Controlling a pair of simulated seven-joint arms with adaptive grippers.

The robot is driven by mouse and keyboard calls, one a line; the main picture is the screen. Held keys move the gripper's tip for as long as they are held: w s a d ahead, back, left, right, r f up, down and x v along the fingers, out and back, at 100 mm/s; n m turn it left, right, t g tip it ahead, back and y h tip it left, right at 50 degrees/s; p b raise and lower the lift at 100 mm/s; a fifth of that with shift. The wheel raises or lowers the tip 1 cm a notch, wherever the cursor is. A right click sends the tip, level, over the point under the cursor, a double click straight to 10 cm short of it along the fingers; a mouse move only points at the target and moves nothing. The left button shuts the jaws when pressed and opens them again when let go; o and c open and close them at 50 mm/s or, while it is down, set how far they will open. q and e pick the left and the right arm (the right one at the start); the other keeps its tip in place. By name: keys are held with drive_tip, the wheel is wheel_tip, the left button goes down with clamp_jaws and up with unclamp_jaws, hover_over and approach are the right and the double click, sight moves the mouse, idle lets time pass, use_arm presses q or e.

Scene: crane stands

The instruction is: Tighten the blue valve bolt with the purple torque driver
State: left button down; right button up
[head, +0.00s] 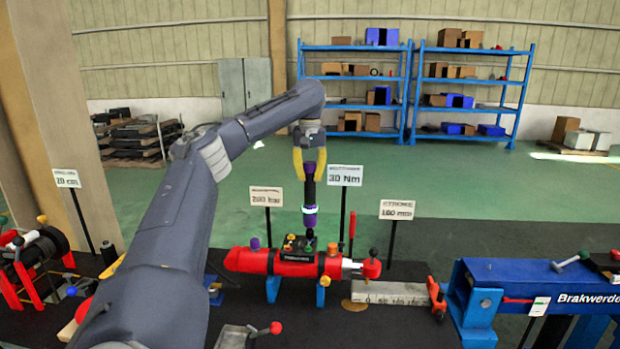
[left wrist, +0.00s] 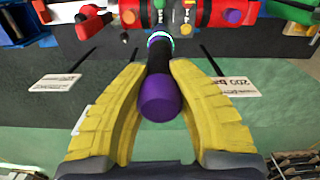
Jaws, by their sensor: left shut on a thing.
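My left gripper (head: 309,166) has yellow fingers and is shut on the purple torque driver (head: 309,193). The driver is black and purple with a lit green-white ring, and it hangs upright, tip down. In the left wrist view the driver (left wrist: 162,97) runs between the two fingers (left wrist: 158,110), its purple end towards the camera. Its lower end is over the dark valve block (head: 297,243) on top of the red cylinder (head: 250,261). I cannot tell whether the tip touches a bolt. The blue valve bolt is not clearly visible. My right gripper is out of view.
Signs stand behind the cylinder: "30 Nm" (head: 345,175), "200 bar" (head: 266,196) and "160 mm" (head: 397,209). A purple knob (head: 255,243) and a red upright handle (head: 352,226) flank the block. A blue Brakwerde stand (head: 520,285) is at the right.

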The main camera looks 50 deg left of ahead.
sight(311, 162)
use_arm(q)
drive_tip(key=shift+r, duration=2.3)
drive_tip(key=shift+d, duration=0.1)
